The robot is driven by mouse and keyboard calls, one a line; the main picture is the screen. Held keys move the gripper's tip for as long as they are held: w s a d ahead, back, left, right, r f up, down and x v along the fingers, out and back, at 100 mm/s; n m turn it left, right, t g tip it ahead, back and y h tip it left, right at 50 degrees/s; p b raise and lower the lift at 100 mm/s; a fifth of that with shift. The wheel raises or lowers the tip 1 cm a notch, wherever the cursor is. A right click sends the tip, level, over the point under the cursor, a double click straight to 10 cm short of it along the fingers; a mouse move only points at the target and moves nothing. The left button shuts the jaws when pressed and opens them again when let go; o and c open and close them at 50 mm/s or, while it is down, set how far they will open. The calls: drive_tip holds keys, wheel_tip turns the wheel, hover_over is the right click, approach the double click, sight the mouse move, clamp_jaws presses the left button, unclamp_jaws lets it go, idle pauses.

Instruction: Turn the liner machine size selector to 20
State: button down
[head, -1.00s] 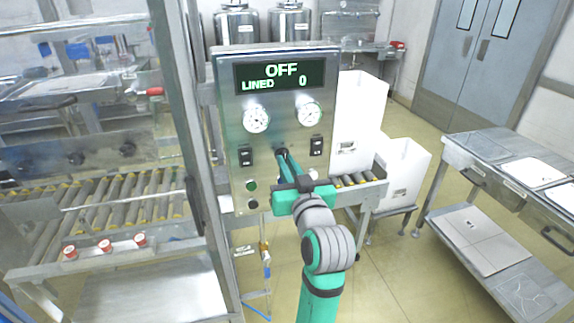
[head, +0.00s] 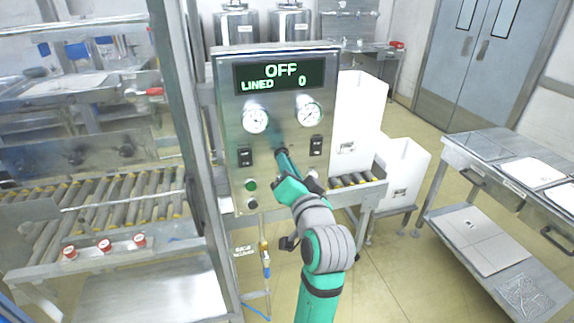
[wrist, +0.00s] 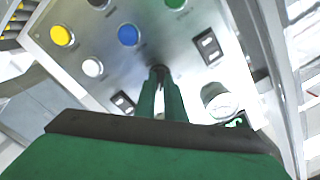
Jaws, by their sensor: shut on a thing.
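The liner machine panel (head: 232,125) is an upright steel plate with a dark display (head: 280,74) reading "OFF" and "LINED 0". My gripper (head: 281,154) reaches up to the middle of the panel, between the two black rocker switches. Its two green fingers are closed around a small dark selector knob, whose dark top also shows at the fingertips in the wrist view (wrist: 159,71). The fingers hide most of the knob. Its size marks and pointer cannot be read. In the wrist view the panel appears strongly turned.
Two round gauges (head: 256,119) sit above the knob, and a green button (head: 251,185) is at lower left. The wrist view shows yellow (wrist: 62,36) and blue (wrist: 128,35) buttons. A glass-sided frame post (head: 180,120) stands left; a steel table (head: 470,150) stands right.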

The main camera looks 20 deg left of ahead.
drive_tip(key=shift+d+r, duration=0.1)
idle(0.4)
drive_tip(key=c, duration=1.8)
unclamp_jaws()
drive_tip(key=shift+w, duration=0.1)
drive_tip(key=shift+c, duration=0.2)
drive_tip(key=v, duration=1.1)
drive_tip(key=shift+w, duration=0.1)
